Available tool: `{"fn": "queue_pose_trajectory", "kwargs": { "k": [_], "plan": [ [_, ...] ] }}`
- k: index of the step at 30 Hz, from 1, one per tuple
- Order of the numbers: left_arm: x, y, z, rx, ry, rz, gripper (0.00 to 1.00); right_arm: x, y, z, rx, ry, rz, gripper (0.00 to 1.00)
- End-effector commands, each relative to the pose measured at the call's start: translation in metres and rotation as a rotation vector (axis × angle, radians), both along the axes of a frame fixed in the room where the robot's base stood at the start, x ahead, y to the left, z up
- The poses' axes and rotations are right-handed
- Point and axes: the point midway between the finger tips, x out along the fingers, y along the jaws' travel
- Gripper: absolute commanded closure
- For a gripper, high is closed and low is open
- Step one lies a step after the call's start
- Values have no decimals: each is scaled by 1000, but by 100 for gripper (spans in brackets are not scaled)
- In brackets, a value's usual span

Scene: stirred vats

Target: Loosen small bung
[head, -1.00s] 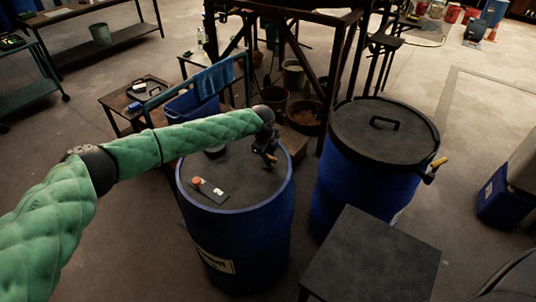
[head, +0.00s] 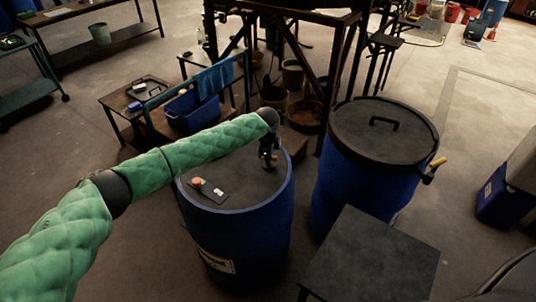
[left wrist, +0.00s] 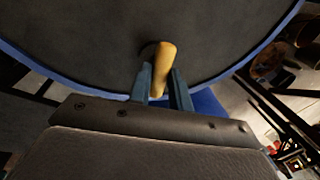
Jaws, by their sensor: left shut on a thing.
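A blue drum (head: 238,235) with a dark grey top stands in front of me. My left gripper (head: 268,159) is over the far right part of this top. In the left wrist view the left gripper (left wrist: 161,82) is shut on a tan wooden handle (left wrist: 163,66), which slants across the drum top (left wrist: 95,40). A dark round shape (left wrist: 148,50) shows at the handle's far end, partly hidden by it. I cannot tell whether it is the small bung or the tool's head. My right gripper is not in view.
A dark plate (head: 215,192) with an orange knob (head: 197,182) lies on the drum top. A lidded blue drum (head: 360,190) stands to the right. A dark square table (head: 372,262) is in front. A blue tub (head: 192,112) sits on a cart behind.

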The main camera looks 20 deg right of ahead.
Motion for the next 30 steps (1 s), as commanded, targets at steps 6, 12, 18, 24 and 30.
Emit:
{"fn": "queue_pose_trajectory", "kwargs": {
  "k": [6,12,18,24,30],
  "plan": [
    [-1,-2,2,-2,2,205,100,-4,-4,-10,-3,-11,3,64],
    [-1,-2,1,-1,3,396,100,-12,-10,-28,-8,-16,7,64],
    [-1,-3,2,0,2,586,100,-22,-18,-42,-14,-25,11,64],
    [-1,-4,2,-1,4,770,100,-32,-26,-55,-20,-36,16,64],
    [0,-5,2,0,2,930,100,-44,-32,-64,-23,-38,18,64]
  ]
}}
